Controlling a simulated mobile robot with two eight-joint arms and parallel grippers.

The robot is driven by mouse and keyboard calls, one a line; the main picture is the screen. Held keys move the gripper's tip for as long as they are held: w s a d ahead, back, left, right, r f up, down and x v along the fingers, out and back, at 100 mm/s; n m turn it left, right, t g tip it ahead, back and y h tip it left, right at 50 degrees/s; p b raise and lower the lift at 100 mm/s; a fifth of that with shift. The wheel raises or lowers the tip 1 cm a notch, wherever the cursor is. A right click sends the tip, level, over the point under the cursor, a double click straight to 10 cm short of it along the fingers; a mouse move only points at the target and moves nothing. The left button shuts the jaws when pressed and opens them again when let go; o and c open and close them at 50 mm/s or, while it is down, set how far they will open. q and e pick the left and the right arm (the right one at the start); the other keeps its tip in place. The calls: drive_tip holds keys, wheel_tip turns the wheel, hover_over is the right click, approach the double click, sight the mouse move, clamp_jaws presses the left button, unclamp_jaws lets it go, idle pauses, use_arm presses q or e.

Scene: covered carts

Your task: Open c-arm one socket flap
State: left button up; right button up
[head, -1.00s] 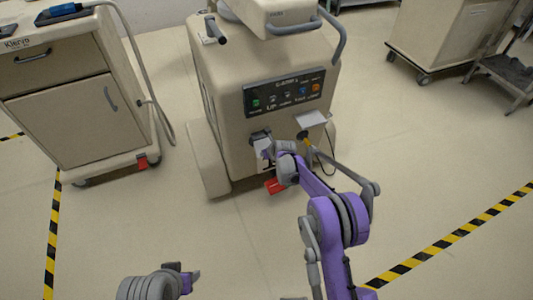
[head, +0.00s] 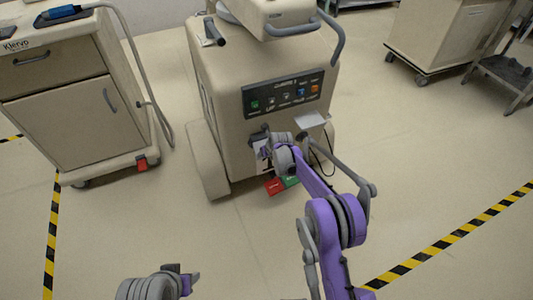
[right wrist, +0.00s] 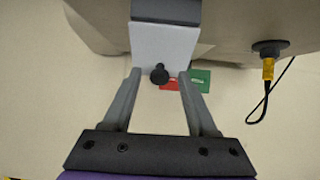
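The c-arm cart (head: 225,95) stands ahead with a labelled button panel (head: 285,93). A pale flap (head: 262,158) with a dark top sits low on its front, partly hidden by my right wrist. In the right wrist view the flap (right wrist: 165,48) is a pale grey plate, with a black knob (right wrist: 159,74) at its lower edge. My right gripper (right wrist: 159,72) is open, its fingers apart on either side of the knob; I cannot tell if they touch the flap. My left gripper (head: 191,279) is low at the left, away from the cart; its opening is unclear.
A yellow plug with a black cable (right wrist: 268,68) hangs right of the flap. Red (head: 274,186) and green (head: 291,181) pedals lie below. A drawer cart (head: 60,120) stands left, another cart (head: 435,40) at back right. Floor between is clear.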

drive_tip(key=p+v, duration=0.2)
drive_tip(key=v, duration=0.9)
drive_tip(key=shift+p, duration=0.3)
drive_tip(key=shift+f, duration=0.15)
